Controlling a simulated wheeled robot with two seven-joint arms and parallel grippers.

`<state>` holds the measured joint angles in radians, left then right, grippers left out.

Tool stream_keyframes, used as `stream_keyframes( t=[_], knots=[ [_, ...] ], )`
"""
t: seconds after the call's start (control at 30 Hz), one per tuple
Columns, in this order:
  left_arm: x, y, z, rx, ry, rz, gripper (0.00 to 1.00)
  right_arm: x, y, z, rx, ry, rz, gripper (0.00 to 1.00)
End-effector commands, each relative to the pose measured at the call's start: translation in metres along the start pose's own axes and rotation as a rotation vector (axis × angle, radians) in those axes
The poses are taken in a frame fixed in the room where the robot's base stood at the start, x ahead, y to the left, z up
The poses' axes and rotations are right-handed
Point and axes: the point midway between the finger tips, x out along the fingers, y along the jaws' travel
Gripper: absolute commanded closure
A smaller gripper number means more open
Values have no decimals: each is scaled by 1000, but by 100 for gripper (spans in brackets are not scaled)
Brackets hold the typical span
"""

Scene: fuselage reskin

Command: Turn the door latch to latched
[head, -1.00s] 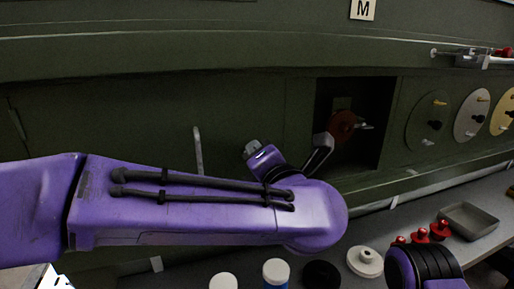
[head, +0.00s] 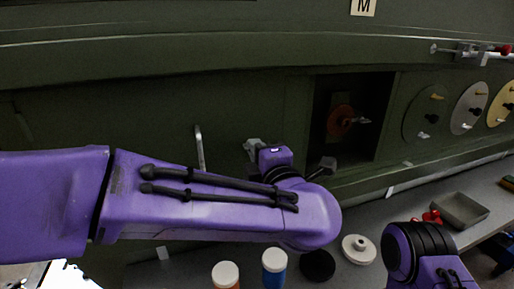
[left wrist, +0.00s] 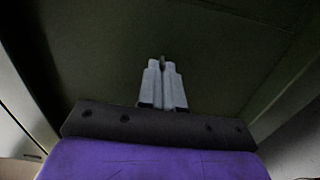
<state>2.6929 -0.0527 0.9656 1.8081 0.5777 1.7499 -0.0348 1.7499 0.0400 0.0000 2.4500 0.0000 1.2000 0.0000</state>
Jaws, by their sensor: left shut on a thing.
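My left gripper (left wrist: 163,78) shows in the left wrist view with its grey fingers closed together, facing a dark green panel (left wrist: 215,60). A small thin brownish part (left wrist: 163,60) shows at the fingertips. Most of it is hidden, and I cannot tell whether it is the door latch. In the head view my left arm crosses in front of the green wall, and its purple wrist hides part of the gripper. A slim silver handle (head: 199,147) stands upright on the wall left of the wrist. A dark red disc with a small silver lever (head: 341,120) sits in a square recess to the right.
Round discs with pegs (head: 424,114) line the wall at right.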

Motion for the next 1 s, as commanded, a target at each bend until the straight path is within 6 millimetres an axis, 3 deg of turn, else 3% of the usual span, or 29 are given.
stream_keyframes(
  t=[0.37, 0.47, 0.77, 0.87, 1.0],
  knots=[
    [0, -1, 0, 8, -1, 0, 100, 0, 0, 0, 0, 0, 0, 57],
    [0, -1, 0, 7, -1, 0, 69, 0, 0, 0, 0, 0, 0, 57],
    [-2, -1, 0, 5, -1, 0, 69, 1, 0, 0, 0, 0, 0, 57],
    [-12, -2, 1, 4, -2, 3, 69, 6, -1, 3, 0, 0, 0, 57],
    [-45, -4, 1, 4, -4, 5, 69, 19, -2, 8, 0, 0, 0, 57]
  ],
)
